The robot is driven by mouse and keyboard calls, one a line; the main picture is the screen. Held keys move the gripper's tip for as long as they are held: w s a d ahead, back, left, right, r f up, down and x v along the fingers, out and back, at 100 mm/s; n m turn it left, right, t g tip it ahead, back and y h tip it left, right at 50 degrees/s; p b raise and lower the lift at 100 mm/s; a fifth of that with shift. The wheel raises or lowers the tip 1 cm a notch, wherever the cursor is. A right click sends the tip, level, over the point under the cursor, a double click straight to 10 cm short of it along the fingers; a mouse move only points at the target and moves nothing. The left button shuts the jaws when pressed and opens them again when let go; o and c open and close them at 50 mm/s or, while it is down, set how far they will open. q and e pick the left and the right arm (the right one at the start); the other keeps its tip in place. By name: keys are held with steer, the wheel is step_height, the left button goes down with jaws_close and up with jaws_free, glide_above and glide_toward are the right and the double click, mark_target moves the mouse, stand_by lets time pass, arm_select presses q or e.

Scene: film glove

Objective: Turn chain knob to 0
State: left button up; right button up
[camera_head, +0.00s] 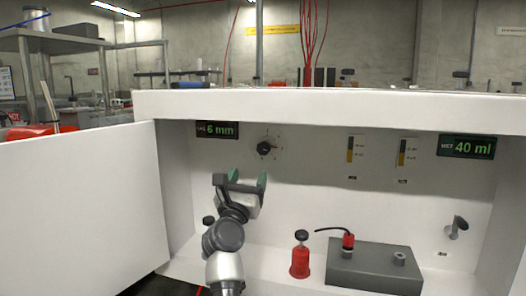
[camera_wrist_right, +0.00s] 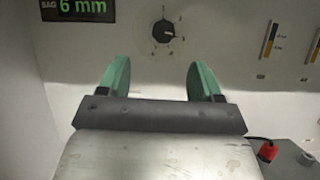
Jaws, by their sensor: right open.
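The chain knob appears to be the small black dial (camera_head: 265,149) on the white back panel, with short marks around it. It also shows in the right wrist view, as a black knob (camera_wrist_right: 163,31) with a pale pointer line; the numbers are too small to read. My right gripper (camera_head: 241,180) is below and a little left of the knob in the head view, apart from it. In the right wrist view its green fingers (camera_wrist_right: 158,82) stand wide open with nothing between them, and the knob shows beyond the gap. My left gripper is not in view.
A display (camera_head: 217,130) reading 6 mm is left of the knob; another display (camera_head: 467,146) reads 40 ml. Below right are a red bottle (camera_head: 300,262), a grey block (camera_head: 375,268) and a wall lever (camera_head: 457,227). A white side panel (camera_head: 80,210) bounds the left.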

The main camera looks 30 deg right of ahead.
mark_target(262, 152)
steer(key=w+d+r, duration=0.1)
steer(key=w+d, duration=0.1)
steer(key=w+d+r+m+g, duration=0.1)
steer(key=w+d, duration=0.1)
steer(key=d, duration=0.1)
steer(key=w+d+r+m+b, duration=0.1)
steer(key=w+d+r, duration=0.1)
steer(key=d, duration=0.1)
steer(key=shift+g, duration=0.4)
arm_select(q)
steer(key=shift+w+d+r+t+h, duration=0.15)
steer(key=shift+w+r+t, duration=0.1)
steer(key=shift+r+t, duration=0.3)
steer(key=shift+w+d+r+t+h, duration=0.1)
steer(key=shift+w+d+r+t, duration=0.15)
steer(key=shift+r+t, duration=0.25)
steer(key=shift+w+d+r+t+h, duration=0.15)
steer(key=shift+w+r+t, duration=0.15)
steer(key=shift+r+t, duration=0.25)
arm_select(e)
steer(key=shift+w+d+r, duration=0.25)
steer(key=shift+d, duration=0.1)
steer(key=c, duration=0.9)
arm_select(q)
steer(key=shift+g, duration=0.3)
